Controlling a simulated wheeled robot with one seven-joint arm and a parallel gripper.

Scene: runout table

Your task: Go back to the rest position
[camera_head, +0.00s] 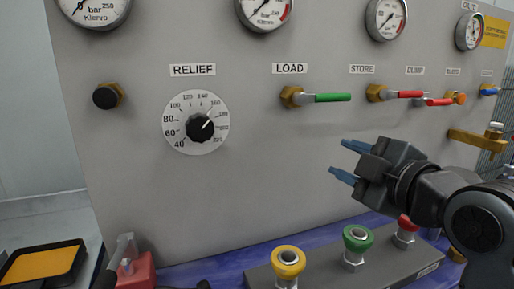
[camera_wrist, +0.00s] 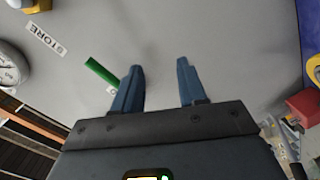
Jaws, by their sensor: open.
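My gripper (camera_head: 346,160) is open and empty, at the right in the head view, in front of the grey panel and apart from it. Its two blue fingers point left. In the wrist view my gripper (camera_wrist: 158,84) shows both fingers spread with nothing between them. The green LOAD lever (camera_head: 333,98) is above and left of the gripper in the head view. That green lever (camera_wrist: 101,71) appears beside the left finger in the wrist view.
The panel (camera_head: 250,190) carries gauges, a RELIEF dial (camera_head: 200,128) and red-handled valves (camera_head: 410,94). Below stand yellow (camera_head: 288,262), green (camera_head: 357,238) and red (camera_head: 407,224) buttons. A brass fitting (camera_head: 470,141) sticks out at the right. A black tray (camera_head: 75,247) is at lower left.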

